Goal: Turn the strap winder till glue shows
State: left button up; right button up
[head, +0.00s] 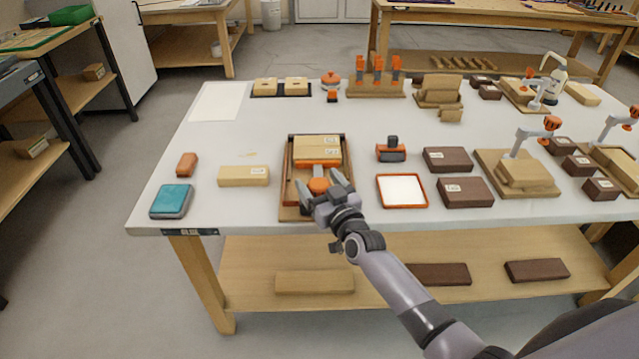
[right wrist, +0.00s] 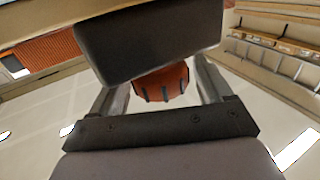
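The strap winder is an orange knob (head: 318,186) at the front end of a brown wooden clamp frame (head: 287,176), on the near edge of the white bench. Two light wood blocks (head: 318,147) lie in the frame, with an orange bar (head: 319,163) across their front. My right gripper (head: 319,184) is at the knob, one finger on each side. In the right wrist view the ribbed orange knob (right wrist: 163,84) shows between the spread fingers, with gaps on both sides. A dark block partly covers it there. I see no glue at the joint. My left gripper is out of view.
Left of the frame are a wood block (head: 243,176), an orange-brown block (head: 187,164) and a teal box (head: 171,201). To the right are an orange-rimmed white tray (head: 402,191), an orange-and-black tool (head: 391,151) and dark blocks (head: 466,191). The bench's left middle is mostly clear.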

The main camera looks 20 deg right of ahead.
jog(key=s+d, duration=0.1)
jog(key=s, duration=0.6)
jog(key=shift+p, duration=0.4)
dwell(1.2)
